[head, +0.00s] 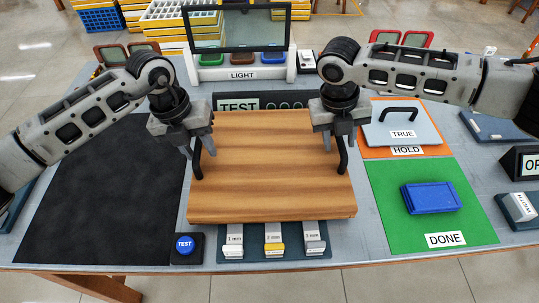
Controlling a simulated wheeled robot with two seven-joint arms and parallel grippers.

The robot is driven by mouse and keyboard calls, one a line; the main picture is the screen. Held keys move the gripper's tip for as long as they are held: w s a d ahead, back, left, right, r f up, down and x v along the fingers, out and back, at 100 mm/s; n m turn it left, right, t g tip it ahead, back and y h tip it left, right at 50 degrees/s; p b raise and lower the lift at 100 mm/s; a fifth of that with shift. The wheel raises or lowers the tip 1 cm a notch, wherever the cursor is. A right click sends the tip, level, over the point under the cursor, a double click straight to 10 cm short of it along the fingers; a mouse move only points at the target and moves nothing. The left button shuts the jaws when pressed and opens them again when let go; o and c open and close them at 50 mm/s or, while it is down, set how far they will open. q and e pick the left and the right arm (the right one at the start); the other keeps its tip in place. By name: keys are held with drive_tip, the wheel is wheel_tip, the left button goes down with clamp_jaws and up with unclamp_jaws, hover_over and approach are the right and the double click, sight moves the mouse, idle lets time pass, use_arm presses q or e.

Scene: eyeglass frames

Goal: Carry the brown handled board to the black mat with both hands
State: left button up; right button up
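The brown handled board (270,190) is a wide wooden slab in the middle of the table, with a black arched handle near each side. My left gripper (198,148) is over the left handle (197,165), its fingers apart on either side of it. My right gripper (338,143) is over the right handle (342,160), its fingers also apart around it. The upper parts of both handles are partly hidden by the grippers. The black mat (90,200) lies flat and bare to the left of the board.
A blue TEST button (185,246) and several small labelled blocks (273,240) stand along the front edge. On the right are a grey TRUE board (390,128) on an orange mat and a blue tray (432,198) on a green mat (400,235). A LIGHT stand (243,74) is behind.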

use_arm(q)
clamp_jaws()
use_arm(e)
clamp_jaws()
use_arm(q)
drive_tip(key=shift+r, duration=0.1)
idle(1.0)
drive_tip(key=shift+w+r, duration=0.2)
drive_tip(key=shift+r, duration=0.05)
use_arm(e)
drive_tip(key=shift+w+r, duration=0.15)
drive_tip(key=shift+r, duration=0.15)
